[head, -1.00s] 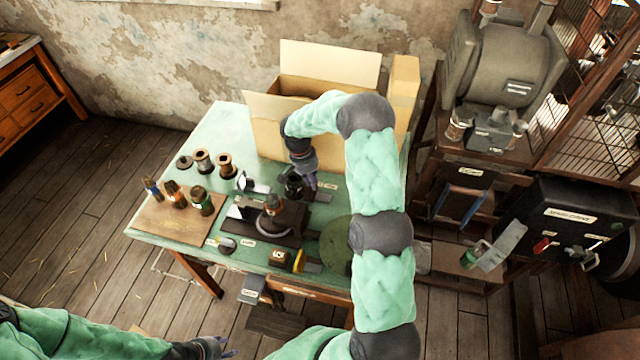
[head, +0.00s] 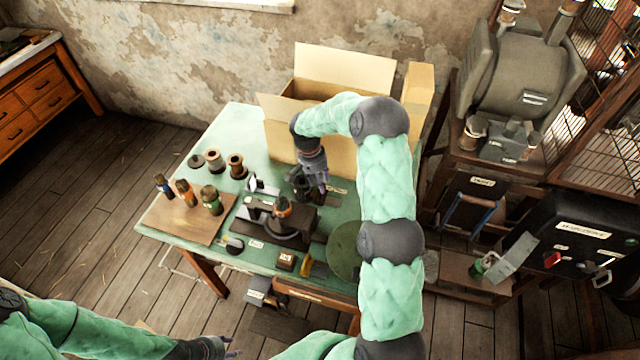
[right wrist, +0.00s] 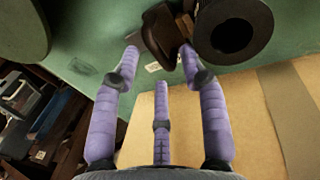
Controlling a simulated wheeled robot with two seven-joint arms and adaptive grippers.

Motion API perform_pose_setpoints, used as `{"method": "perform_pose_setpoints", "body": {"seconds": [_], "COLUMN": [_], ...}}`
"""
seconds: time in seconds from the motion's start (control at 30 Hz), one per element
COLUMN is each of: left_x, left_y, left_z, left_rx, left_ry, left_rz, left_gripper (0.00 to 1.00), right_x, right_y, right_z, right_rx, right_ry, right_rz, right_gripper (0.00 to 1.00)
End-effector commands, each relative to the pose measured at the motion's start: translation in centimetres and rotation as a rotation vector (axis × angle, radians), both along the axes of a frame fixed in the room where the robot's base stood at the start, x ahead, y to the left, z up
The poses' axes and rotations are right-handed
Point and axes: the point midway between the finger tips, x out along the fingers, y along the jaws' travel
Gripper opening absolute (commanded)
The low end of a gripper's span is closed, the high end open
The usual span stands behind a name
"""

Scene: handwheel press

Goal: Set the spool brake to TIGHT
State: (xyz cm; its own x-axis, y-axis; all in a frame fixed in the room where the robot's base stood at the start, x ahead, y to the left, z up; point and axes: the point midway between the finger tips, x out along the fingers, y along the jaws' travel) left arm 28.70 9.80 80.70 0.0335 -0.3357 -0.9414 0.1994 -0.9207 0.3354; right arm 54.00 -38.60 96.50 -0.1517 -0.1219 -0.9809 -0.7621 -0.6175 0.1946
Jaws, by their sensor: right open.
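My right gripper (head: 318,188) is over the far part of the green table, beside a dark round spool-like part (head: 301,184). In the right wrist view its purple fingers (right wrist: 165,70) are spread open and reach toward a brown lever-like piece (right wrist: 165,32). The dark round part (right wrist: 235,32) is just right of that piece. Whether a finger touches the brown piece I cannot tell. The spool brake's setting and the word TIGHT cannot be read; small labels are too blurred. My left gripper (head: 222,348) is low at the bottom edge, away from the table; its fingers are too small to judge.
An open cardboard box (head: 285,140) stands behind my right gripper. A black press-like device (head: 285,222) stands in the table's middle. Several spools (head: 236,166) stand to the left, near a wooden board (head: 170,220) with bottles. A green disc (head: 345,250) lies at the right.

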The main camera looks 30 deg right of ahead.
Motion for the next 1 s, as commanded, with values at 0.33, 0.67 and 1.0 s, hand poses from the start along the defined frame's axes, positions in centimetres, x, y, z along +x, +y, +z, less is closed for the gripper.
{"method": "perform_pose_setpoints", "body": {"seconds": [0.33, 0.67, 1.0], "left_x": [0.0, 0.0, 0.0], "left_y": [0.0, 0.0, 0.0], "left_z": [0.0, 0.0, 0.0], "left_rx": [0.000, 0.000, 0.000], "left_ry": [0.000, 0.000, 0.000], "left_rz": [0.000, 0.000, 0.000], "left_gripper": [0.40, 0.40, 0.40], "right_x": [1.2, 1.6, 1.7], "right_y": [0.9, 1.4, 1.4], "right_z": [6.8, 9.9, 10.0], "right_rx": [-0.001, 0.000, 0.000], "right_ry": [-0.005, -0.003, -0.001], "right_rz": [0.001, 0.001, 0.001], "right_gripper": [0.44, 0.44, 0.44]}}
